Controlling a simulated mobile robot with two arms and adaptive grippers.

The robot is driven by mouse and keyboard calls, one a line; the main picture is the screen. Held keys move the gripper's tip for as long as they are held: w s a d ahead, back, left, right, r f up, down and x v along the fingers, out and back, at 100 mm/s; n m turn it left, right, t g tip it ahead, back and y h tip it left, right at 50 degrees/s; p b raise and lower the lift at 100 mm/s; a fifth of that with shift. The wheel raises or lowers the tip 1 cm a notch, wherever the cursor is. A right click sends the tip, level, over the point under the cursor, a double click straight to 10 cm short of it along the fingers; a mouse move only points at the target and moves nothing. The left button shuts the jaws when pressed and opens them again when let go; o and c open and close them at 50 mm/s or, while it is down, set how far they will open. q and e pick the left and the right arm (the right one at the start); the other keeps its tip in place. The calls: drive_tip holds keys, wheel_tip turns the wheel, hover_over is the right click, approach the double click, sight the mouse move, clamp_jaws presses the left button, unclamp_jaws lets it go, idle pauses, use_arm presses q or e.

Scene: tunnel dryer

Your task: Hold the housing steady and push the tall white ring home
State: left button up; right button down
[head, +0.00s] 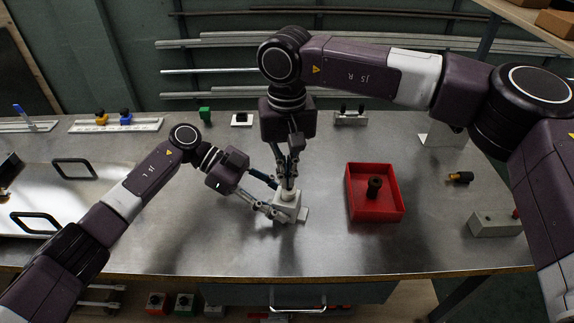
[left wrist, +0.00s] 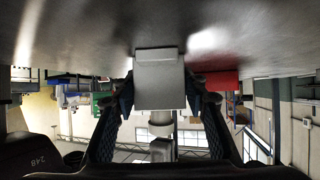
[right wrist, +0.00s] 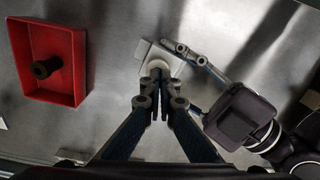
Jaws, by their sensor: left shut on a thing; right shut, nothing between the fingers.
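The housing, a pale grey block (head: 290,207) on a flat foot, stands upright on the metal bench. It also shows upside down in the left wrist view (left wrist: 158,88). My left gripper (head: 277,200) is shut on the housing, one finger on each side. A round white ring (right wrist: 155,67) sits at the top of the housing; its lower part and seating depth are hidden. My right gripper (head: 288,183) points straight down over the ring, shut and empty, its tips (right wrist: 155,84) at or just above it. I cannot tell whether they touch.
A red tray (head: 376,214) with a dark bushing (head: 375,187) stands to the right. The bench in front of the housing is clear.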

drive_tip(key=shift+f, duration=0.8)
idle(0.4)
wheel_tip(320, 180, up, 15)
idle(0.7)
use_arm(q)
drive_tip(key=o, duration=1.2)
drive_tip(key=shift+c, duration=0.2)
